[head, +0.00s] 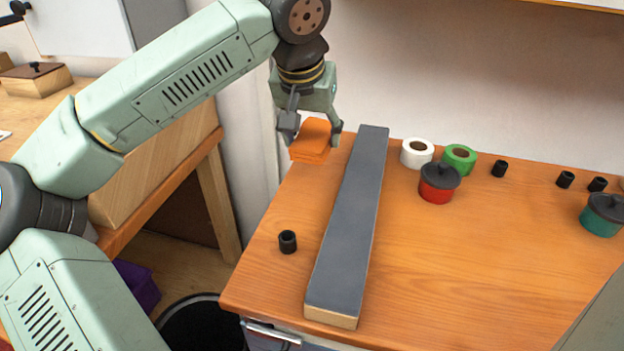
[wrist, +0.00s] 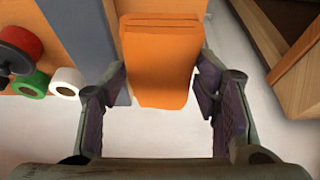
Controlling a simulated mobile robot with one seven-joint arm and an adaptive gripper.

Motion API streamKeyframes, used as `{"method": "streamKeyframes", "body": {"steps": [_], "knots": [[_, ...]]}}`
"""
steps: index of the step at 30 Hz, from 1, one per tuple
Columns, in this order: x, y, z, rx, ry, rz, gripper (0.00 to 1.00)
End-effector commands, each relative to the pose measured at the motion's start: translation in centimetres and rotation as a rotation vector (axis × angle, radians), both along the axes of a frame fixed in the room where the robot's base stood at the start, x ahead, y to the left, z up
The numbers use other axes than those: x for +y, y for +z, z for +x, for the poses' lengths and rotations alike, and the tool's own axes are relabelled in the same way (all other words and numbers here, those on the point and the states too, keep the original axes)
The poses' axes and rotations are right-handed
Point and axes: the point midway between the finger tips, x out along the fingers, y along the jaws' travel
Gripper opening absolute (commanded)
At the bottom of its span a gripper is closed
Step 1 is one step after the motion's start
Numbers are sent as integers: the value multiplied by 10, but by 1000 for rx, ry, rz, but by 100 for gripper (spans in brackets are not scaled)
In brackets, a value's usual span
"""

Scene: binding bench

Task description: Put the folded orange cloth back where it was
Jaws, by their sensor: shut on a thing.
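The folded orange cloth (head: 311,140) is a thick, layered block between the fingers of my gripper (head: 312,128), which is shut on it. It is at the back left corner of the wooden bench (head: 470,265), left of the long grey-topped board (head: 350,215). I cannot tell whether its underside touches the bench. In the wrist view the cloth (wrist: 160,65) sits between the fingers of my gripper (wrist: 162,85) and extends beyond their tips, beside the grey board (wrist: 88,45).
A white roll (head: 416,153), a green roll (head: 459,158) and a red lidded pot (head: 439,184) stand right of the board. A small black cylinder (head: 288,242) stands left of it. A teal pot (head: 603,215) is at the far right. The bench's middle right is clear.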

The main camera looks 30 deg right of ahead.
Motion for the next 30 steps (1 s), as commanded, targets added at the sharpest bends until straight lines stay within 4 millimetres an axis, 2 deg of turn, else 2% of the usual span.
{"method": "streamKeyframes", "body": {"steps": [6, 13, 18, 30], "knots": [[0, -38, -1, 4, -3, 0, 34], [0, -57, -1, 3, -1, 0, 34], [0, -81, -1, 4, -2, 0, 34], [0, -90, 0, 0, -1, 1, 34]]}}
